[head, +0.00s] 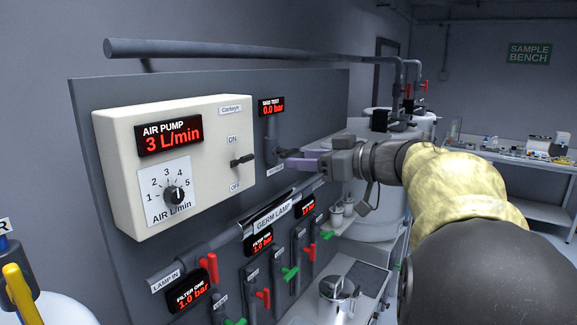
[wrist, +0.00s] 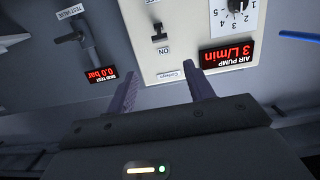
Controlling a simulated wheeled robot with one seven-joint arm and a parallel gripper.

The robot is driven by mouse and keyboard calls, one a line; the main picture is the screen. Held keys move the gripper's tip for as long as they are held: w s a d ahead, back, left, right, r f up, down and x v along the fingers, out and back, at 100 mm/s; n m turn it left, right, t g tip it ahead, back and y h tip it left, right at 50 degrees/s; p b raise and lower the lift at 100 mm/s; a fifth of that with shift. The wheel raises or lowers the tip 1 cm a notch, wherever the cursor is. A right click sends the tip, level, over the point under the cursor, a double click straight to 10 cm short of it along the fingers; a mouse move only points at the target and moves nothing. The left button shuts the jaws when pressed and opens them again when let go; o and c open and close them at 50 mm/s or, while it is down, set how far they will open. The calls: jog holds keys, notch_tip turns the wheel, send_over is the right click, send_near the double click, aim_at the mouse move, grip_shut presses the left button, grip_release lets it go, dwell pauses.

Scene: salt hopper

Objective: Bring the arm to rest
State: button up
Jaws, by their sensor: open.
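My gripper (head: 290,160) is at the end of my arm, stretched out toward the wall panel. Its two purple fingers stand apart with nothing between them. In the head view they overlap the area by the test valve pipe. In the wrist view the open fingers (wrist: 163,76) point at the cream air pump box (wrist: 180,58), which appears upside down. I cannot tell how far the fingertips are from the box. The toggle switch (head: 243,161) is to the left of the gripper in the head view. The test valve's dark lever (wrist: 70,37) shows in the wrist view.
The grey panel (head: 90,100) carries the pump box (head: 215,125), reading 3 L/min, and a 0.0 bar display (head: 272,107). Below are the germ lamp (head: 272,215) and red and green valve handles. A side bench (head: 530,165) with small items stands at right.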

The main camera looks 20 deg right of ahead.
jog(key=shift+s+d+r, duration=0.1)
jog(key=shift+s+d, duration=0.15)
jog(key=shift+s, duration=0.1)
jog(key=w+f+m+t+h+b, duration=0.2)
jog(key=w+f+m+t+h, duration=0.3)
jog(key=f, duration=0.4)
notch_tip(320, 180, down, 14)
jog(key=r+m+g+h+b, duration=0.1)
jog(key=m+g+h+b, duration=0.15)
jog(key=g+h, duration=0.2)
jog(key=s+a+f+g, duration=0.5)
jog(key=s+f, duration=0.5)
jog(key=f, duration=0.1)
jog(key=s+a+f+g+b, duration=0.1)
jog(key=s+a+f+g, duration=0.4)
jog(key=s+f, duration=0.6)
jog(key=shift+f+g+b, duration=0.3)
jog(key=shift+f+g, duration=0.25)
jog(key=shift+f, duration=0.25)
